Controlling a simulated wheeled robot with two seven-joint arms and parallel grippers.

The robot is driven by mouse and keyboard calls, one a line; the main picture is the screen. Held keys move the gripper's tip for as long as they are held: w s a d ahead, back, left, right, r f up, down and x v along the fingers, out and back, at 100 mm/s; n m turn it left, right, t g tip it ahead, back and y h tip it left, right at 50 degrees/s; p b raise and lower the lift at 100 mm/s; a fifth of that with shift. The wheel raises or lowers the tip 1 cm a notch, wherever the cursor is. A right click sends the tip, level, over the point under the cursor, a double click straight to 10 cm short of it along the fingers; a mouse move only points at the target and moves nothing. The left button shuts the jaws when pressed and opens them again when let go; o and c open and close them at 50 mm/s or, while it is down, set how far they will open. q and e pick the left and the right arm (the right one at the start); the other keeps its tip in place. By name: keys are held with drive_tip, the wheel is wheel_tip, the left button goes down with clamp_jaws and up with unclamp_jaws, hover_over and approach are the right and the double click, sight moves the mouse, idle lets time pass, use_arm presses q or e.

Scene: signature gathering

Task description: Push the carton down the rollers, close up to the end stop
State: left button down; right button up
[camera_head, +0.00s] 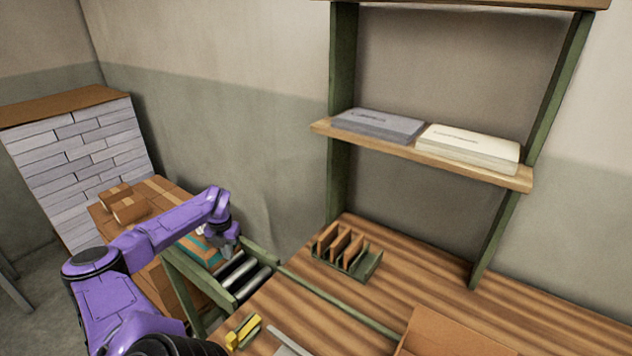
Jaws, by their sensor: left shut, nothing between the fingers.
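A brown carton with a teal band (203,251) shows partly behind my left forearm, at the upper part of the roller track. Bare metal rollers (238,274) lie to its right, between green side rails (197,278). My left gripper (229,246) is shut and empty, pointing down beside the carton's right part. I cannot tell whether it touches the carton. The arm hides much of the carton. I cannot make out the end stop for certain. My right gripper is not in view.
A wooden bench (430,285) holds a small rack with brown dividers (343,250), yellow items (243,331) and a brown box (455,335) at the front. A shelf above carries paper stacks (468,147). More cartons (128,206) stand at left by shelving stacked with pale boxes (85,150).

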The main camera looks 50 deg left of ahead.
use_arm(q)
drive_tip(key=a+b, duration=0.1)
drive_tip(key=a, duration=0.2)
drive_tip(key=s+a+b, duration=0.1)
drive_tip(key=a+b, duration=0.1)
drive_tip(key=a, duration=0.1)
drive_tip(key=s+a+b, duration=0.1)
drive_tip(key=a+b, duration=0.1)
drive_tip(key=a, duration=0.2)
drive_tip(key=shift+s+f, duration=0.2)
drive_tip(key=shift+f, duration=0.05)
drive_tip(key=shift+a+r, duration=0.15)
drive_tip(key=shift+r, duration=0.05)
drive_tip(key=shift+w+d+r+p, duration=0.1)
drive_tip(key=shift+d+r+p, duration=0.1)
drive_tip(key=shift+d+p, duration=0.8)
drive_tip(key=shift+p, duration=0.05)
drive_tip(key=shift+w+d+f, duration=0.1)
drive_tip(key=shift+d, duration=0.15)
wheel_tip(320, 180, up, 4)
drive_tip(key=p, duration=0.3)
drive_tip(key=shift+w+f+p, duration=0.1)
drive_tip(key=shift+f+p, duration=0.15)
drive_tip(key=shift+p, duration=0.05)
drive_tip(key=shift+r, duration=4.2)
